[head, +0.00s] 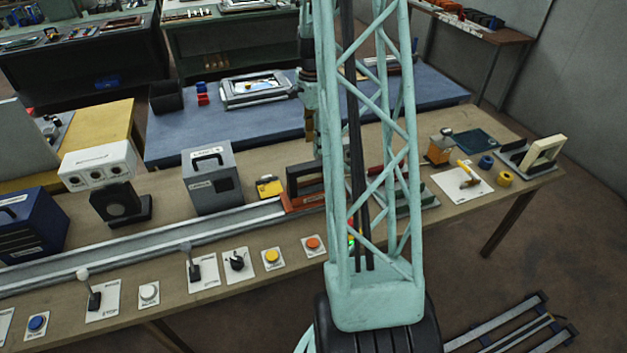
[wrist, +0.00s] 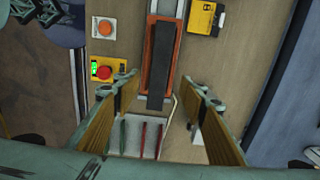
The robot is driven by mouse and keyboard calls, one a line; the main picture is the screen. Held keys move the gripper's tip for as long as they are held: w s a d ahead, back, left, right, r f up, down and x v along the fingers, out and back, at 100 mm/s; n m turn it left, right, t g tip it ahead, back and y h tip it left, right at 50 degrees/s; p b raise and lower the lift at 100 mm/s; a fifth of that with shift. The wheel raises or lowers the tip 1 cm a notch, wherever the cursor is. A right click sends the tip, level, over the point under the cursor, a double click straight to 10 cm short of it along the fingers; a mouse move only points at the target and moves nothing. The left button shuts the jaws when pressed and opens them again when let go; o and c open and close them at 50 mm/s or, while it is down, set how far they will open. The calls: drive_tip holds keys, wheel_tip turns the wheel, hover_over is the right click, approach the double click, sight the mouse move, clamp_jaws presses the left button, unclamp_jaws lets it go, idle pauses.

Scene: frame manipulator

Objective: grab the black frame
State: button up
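The black frame (head: 305,178) stands upright on a red-orange base on the workbench, partly hidden behind my lattice arm in the head view. In the wrist view, its dark top bar (wrist: 161,62) runs lengthwise above the red base, near the picture's middle. My gripper (wrist: 157,82) is open, with one finger on each side of the bar's near end. No contact shows, and the height gap cannot be told. In the head view my gripper (head: 311,138) points down above and behind the frame, partly hidden by the lattice.
A yellow box (wrist: 203,17) lies beside the frame. An orange button (wrist: 105,27) and a red button (wrist: 103,72) sit on the other side. A metal rail (head: 150,235) runs along the bench (head: 240,290). A cream frame (head: 546,150) stands at the far right.

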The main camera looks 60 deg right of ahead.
sight(314, 163)
drive_tip(key=shift+f, duration=2.95)
drive_tip(key=shift+f, duration=0.1)
drive_tip(key=shift+a+f+p, duration=0.1)
drive_tip(key=shift+f+p, duration=0.65)
drive_tip(key=shift+f, duration=1.75)
clamp_jaws()
